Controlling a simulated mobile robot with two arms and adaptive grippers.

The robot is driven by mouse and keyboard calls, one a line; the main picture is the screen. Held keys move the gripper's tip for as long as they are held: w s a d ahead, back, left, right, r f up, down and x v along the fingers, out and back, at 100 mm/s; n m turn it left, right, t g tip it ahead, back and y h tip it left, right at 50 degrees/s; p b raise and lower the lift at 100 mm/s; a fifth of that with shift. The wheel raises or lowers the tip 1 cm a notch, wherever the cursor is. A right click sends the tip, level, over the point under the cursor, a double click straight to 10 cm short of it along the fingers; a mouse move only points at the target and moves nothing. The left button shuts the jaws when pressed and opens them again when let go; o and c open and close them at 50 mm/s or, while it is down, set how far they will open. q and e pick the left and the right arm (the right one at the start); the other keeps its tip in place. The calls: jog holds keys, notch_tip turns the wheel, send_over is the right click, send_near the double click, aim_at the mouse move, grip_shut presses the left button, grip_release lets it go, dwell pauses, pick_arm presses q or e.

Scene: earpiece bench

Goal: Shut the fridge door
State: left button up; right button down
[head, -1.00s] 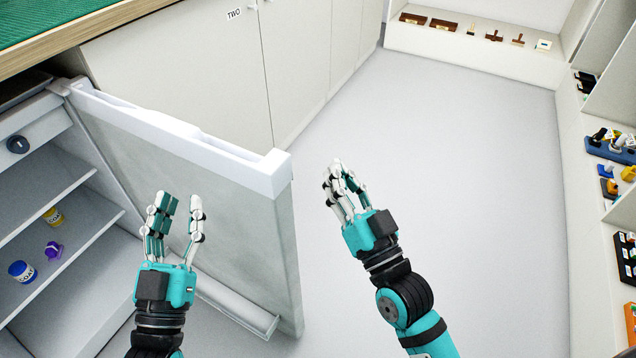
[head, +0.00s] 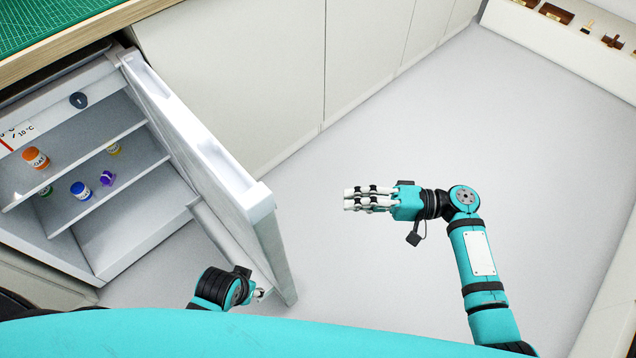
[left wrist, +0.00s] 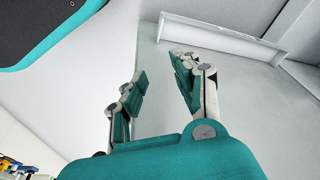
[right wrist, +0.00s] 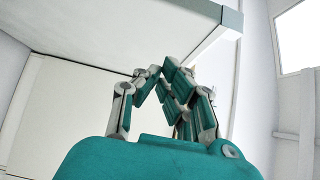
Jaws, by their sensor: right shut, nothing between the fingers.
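The fridge door (head: 203,145) stands open in the head view, swung out from the fridge (head: 130,240) at the left, so the shelves inside show. My left gripper (head: 259,293) is low by the door's free end, mostly hidden behind its own wrist. In the left wrist view its fingers (left wrist: 157,85) are spread with nothing between them, facing a pale panel and a ledge. I cannot tell whether they touch the door. My right gripper (head: 348,199) is shut and empty, pointing left over the floor, right of the door and apart from it.
An orange-labelled jar (head: 36,158), a blue jar (head: 81,190) and a purple item (head: 107,178) are on the fridge shelves. White cabinets (head: 230,75) run behind the door under a green-topped bench (head: 50,30). The floor (head: 480,130) to the right is clear.

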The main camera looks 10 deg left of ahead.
pick_arm(q)
jog(key=shift+s+a+f, duration=0.1)
jog(key=shift+s+f, duration=0.15)
jog(key=shift+f, duration=0.35)
jog(key=shift+s+a+f, duration=0.1)
jog(key=shift+s+f, duration=0.1)
jog(key=shift+f, duration=0.4)
pick_arm(e)
jog(key=s+a, duration=0.4)
jog(key=a, duration=0.8)
jog(key=shift+s+a+r, duration=0.15)
jog(key=shift+a+r, duration=0.05)
jog(key=shift+a, duration=0.15)
pick_arm(q)
jog(key=shift+p, duration=0.3)
pick_arm(e)
jog(key=shift+s, duration=0.1)
